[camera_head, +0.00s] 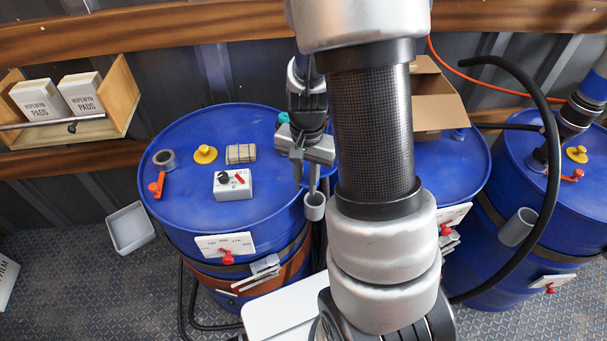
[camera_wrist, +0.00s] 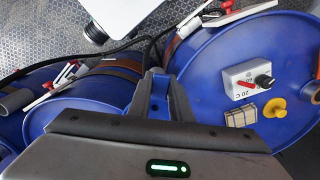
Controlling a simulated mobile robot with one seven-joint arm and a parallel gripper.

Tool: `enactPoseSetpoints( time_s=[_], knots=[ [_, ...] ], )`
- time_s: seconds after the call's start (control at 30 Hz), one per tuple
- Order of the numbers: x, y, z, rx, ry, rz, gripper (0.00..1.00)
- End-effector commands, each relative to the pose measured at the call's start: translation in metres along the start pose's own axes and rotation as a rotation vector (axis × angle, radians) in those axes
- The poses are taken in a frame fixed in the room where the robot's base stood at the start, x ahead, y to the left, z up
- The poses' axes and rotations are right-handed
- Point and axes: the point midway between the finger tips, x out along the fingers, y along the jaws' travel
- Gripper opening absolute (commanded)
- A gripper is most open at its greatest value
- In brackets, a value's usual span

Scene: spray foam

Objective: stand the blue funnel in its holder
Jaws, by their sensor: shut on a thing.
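My gripper (camera_head: 314,182) points down over the rim of the left-middle blue drum. A grey cup-shaped holder (camera_head: 314,207) is on that drum's side, just below my fingertips. In the wrist view my gripper (camera_wrist: 158,98) is shut on a blue piece, the blue funnel (camera_wrist: 157,88), between its fingers. Most of the funnel is hidden by the fingers, and in the head view it blends with the blue drum. I cannot tell whether the funnel is inside the holder or only above it.
The drum top (camera_head: 200,130) carries a grey control box (camera_head: 233,184), a yellow cap (camera_head: 205,154), a tape roll (camera_head: 164,159) and a red-handled valve (camera_head: 157,184). An open cardboard box (camera_head: 437,105) stands behind my arm. A black hose (camera_head: 548,190) loops at the right.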

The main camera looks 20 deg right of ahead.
Motion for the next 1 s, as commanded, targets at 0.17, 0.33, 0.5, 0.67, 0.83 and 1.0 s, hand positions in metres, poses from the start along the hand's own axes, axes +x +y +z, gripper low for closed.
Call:
enactPoseSetpoints(
  time_s=[0.17, 0.33, 0.5, 0.67, 0.83, 1.0],
  knots=[
    [0.000, 0.000, 0.000, -0.002, 0.001, -0.001, 0.00],
    [0.007, 0.000, 0.000, -0.003, 0.002, -0.001, 0.00],
    [0.019, 0.000, 0.000, -0.003, 0.002, 0.000, 0.00],
    [0.035, 0.000, 0.000, -0.003, 0.002, 0.000, 0.00],
    [0.051, 0.000, 0.000, -0.003, 0.001, -0.001, 0.00],
    [0.058, -0.001, 0.000, -0.003, 0.002, -0.001, 0.00]
  ],
)
